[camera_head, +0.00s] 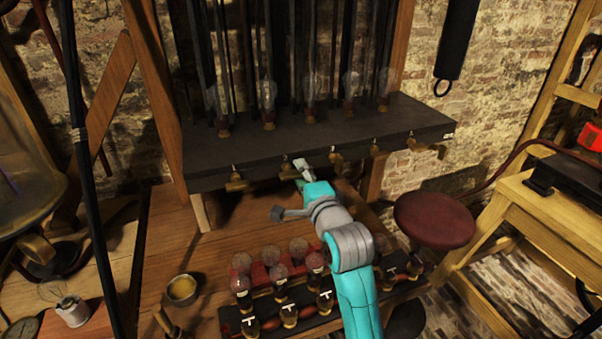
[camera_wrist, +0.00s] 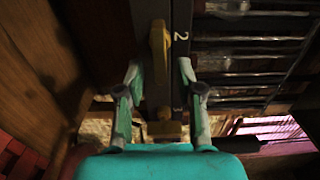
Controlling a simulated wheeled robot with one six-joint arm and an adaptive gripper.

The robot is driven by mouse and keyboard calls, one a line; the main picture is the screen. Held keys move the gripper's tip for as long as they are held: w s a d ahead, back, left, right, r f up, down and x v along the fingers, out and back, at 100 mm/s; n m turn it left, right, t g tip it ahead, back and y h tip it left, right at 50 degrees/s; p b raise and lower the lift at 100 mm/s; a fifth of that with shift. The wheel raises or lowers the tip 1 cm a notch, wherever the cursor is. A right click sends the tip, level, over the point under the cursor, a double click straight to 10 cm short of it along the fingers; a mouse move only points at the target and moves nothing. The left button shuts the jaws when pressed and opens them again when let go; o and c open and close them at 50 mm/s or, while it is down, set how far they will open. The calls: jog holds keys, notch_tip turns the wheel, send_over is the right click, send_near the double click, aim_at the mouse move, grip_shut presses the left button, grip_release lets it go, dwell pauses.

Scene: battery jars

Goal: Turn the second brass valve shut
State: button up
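The second brass valve (camera_wrist: 160,58) shows in the wrist view beside a white "2" on the dark shelf edge. My gripper is open and holds nothing. In the head view my gripper (camera_head: 301,172) is at the shelf's front edge, at the second valve (camera_head: 288,174), which it partly hides. Whether a finger touches the valve, I cannot tell. Another brass piece (camera_wrist: 165,129) shows lower in the wrist view, partly behind my gripper.
Below, a rack of bulbs (camera_head: 268,318) stands on the wooden bench. A red stool (camera_head: 434,219) stands right.

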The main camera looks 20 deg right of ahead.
jog(key=s, duration=1.1)
jog(key=shift+s, duration=0.15)
jog(key=s+f+n, duration=0.1)
jog(key=s+f, duration=0.1)
jog(key=f, duration=0.1)
jog(key=s+f+n, duration=0.1)
jog(key=s+f, duration=0.1)
jog(key=f, duration=0.1)
jog(key=s+f+n, duration=0.1)
jog(key=s+f, duration=0.1)
jog(key=f, duration=0.2)
jog(key=shift+s+a+f+n+g, duration=0.1)
jog(key=shift+s+a+n+g, duration=0.2)
jog(key=shift+s+a+g, duration=0.1)
jog(key=s+a+f+n+g, duration=0.1)
jog(key=s+f+n, duration=0.45)
jog(key=s, duration=0.55)
jog(key=s+f+n+g, duration=0.1)
jog(key=s+f+n, duration=0.3)
jog(key=s+f, duration=0.55)
jog(key=s+r+n, duration=0.3)
jog(key=s+n, duration=0.2)
jog(key=s, duration=0.9)
jog(key=shift+s+a+r, duration=0.15)
jog(key=shift+s+a, duration=0.05)
jog(key=shift+a, duration=0.15)
